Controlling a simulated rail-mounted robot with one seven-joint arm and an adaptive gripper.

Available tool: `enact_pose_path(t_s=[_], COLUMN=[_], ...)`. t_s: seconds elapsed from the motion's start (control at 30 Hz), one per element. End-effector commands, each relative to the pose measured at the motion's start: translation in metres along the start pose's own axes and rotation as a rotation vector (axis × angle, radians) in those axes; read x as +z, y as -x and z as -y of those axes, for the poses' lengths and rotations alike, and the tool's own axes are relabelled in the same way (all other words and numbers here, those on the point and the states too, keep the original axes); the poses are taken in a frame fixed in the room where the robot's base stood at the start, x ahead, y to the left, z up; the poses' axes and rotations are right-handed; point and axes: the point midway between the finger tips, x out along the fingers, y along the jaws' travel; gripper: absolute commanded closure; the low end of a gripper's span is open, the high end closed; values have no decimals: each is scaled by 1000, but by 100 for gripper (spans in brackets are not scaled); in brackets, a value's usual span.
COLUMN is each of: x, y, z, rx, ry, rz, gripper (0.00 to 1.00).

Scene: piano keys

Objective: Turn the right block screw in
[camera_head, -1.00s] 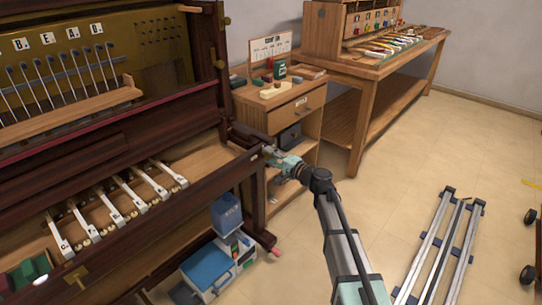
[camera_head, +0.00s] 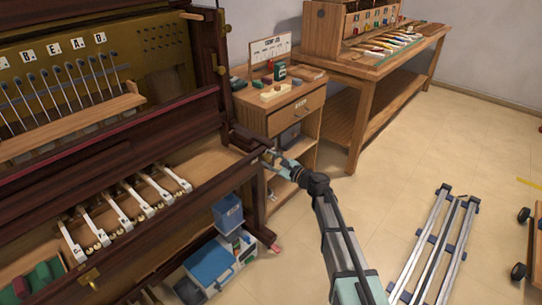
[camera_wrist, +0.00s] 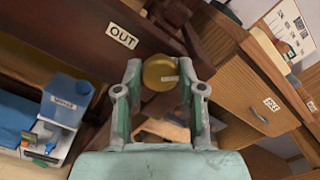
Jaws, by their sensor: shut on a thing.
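The right block screw has a round brass head (camera_wrist: 160,72) with a small pale label, beside the dark wood of the piano. My gripper (camera_wrist: 163,80) has its two pale green fingers on either side of the brass head and is shut on it. In the head view my gripper (camera_head: 270,156) is at the right end of the piano's key bed, and the screw is too small and covered to make out there. An "OUT" label (camera_wrist: 122,35) is on the dark wood left of the screw. The screw's shank is hidden.
Several white key levers (camera_head: 105,227) lie in the open key bed to the left. A wooden cabinet (camera_head: 297,118) stands close behind my gripper. A blue container (camera_head: 227,212) is below the key bed. Metal rails (camera_head: 430,245) lie on the floor at right.

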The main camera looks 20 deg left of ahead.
Motion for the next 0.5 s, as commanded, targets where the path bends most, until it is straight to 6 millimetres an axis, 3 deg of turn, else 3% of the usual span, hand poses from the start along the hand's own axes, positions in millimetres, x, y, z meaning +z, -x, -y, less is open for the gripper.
enact_pose_path(t_s=[0.5], x=[3], y=[-2], z=[3], rx=[0], ry=[-465], rz=[1], gripper=[96])
